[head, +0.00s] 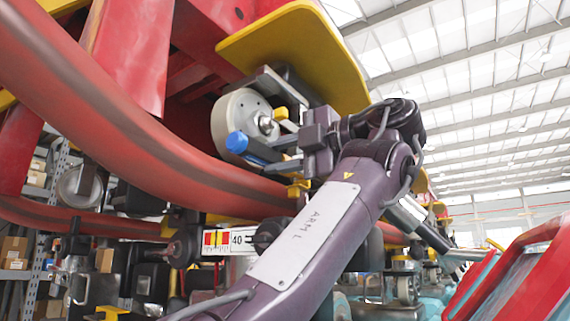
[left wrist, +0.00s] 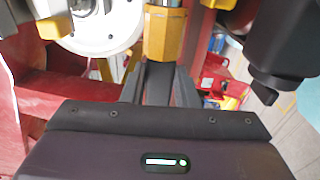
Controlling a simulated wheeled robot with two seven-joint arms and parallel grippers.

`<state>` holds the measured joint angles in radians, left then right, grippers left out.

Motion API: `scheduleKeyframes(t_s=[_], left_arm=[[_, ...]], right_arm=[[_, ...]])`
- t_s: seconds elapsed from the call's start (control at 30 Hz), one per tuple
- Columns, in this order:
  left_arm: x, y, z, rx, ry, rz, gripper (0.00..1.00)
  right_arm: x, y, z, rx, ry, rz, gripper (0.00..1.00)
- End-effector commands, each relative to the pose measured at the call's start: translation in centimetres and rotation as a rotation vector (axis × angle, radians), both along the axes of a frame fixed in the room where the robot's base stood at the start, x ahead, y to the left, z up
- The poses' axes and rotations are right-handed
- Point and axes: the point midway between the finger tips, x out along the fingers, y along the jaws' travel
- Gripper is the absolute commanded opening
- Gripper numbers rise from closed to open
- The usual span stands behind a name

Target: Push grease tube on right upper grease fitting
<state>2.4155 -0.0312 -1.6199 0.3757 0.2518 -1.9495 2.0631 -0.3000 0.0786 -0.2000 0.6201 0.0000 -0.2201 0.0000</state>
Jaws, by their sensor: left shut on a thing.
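My left gripper (head: 287,153) is beside the train's upper wheel, its fingers pointing left in the head view. It is shut on a blue cylindrical part, which I take for the grease tube (head: 237,142); its round end sticks out to the left, in front of the wheel's lower edge. In the left wrist view the gripper (left wrist: 160,88) fills the lower middle, and a yellow-orange part (left wrist: 165,35) stands beyond its fingers. I cannot tell whether that part belongs to the tube. I cannot make out the grease fitting, or whether the tube touches it. My right gripper is not in view.
The pale wheel (head: 232,108) is close to the gripper and also shows in the left wrist view (left wrist: 105,38). A yellow plate (head: 310,60) hangs over it. A thick red rail (head: 130,125) runs below. A 40-marked scale (head: 232,240) lies lower down.

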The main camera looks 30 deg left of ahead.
Motion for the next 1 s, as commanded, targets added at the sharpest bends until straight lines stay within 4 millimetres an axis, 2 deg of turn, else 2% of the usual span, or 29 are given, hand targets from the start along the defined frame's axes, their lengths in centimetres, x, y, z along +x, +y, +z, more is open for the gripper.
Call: scheduleKeyframes(t_s=[0.5, 1.0], left_arm=[[-3.2, 0.2, -0.2, 0.002, -0.002, -0.001, 0.0], [-5.6, 0.4, 0.0, 0.002, -0.002, -0.001, 0.0]], right_arm=[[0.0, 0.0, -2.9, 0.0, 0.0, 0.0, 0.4], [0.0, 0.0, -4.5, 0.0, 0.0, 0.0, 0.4]])
